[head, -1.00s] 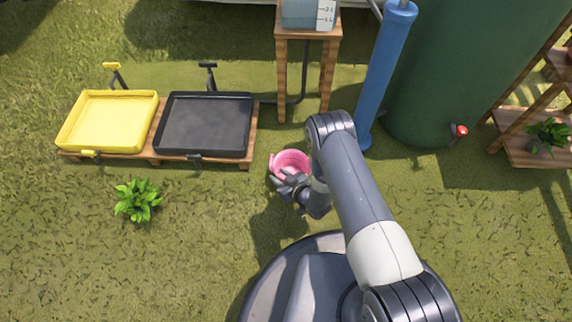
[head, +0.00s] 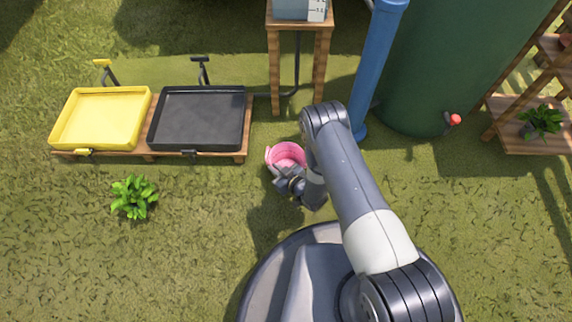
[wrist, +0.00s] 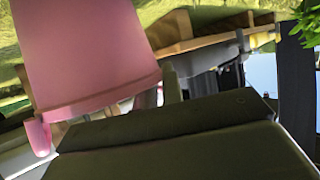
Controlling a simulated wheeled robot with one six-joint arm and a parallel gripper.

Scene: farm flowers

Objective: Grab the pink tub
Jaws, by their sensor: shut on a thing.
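The pink tub (head: 287,153) is in the middle of the head view, with its open top facing up. In the wrist view its pink wall and rim (wrist: 85,50) fill the upper left, close to the camera. My gripper (head: 283,179) is at the tub's near side in the head view and is shut on it. The fingertips partly hide the tub's near wall. In the wrist view my gripper's dark body covers the bottom, and the exact contact is hard to see.
A yellow tray (head: 102,119) and a black tray (head: 198,119) rest on a wooden pallet (head: 150,157) at left. A wooden stand (head: 299,24), a blue pipe (head: 377,65) and a green tank (head: 445,70) stand behind. A leafy plant (head: 134,196) is at lower left. Grass between is clear.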

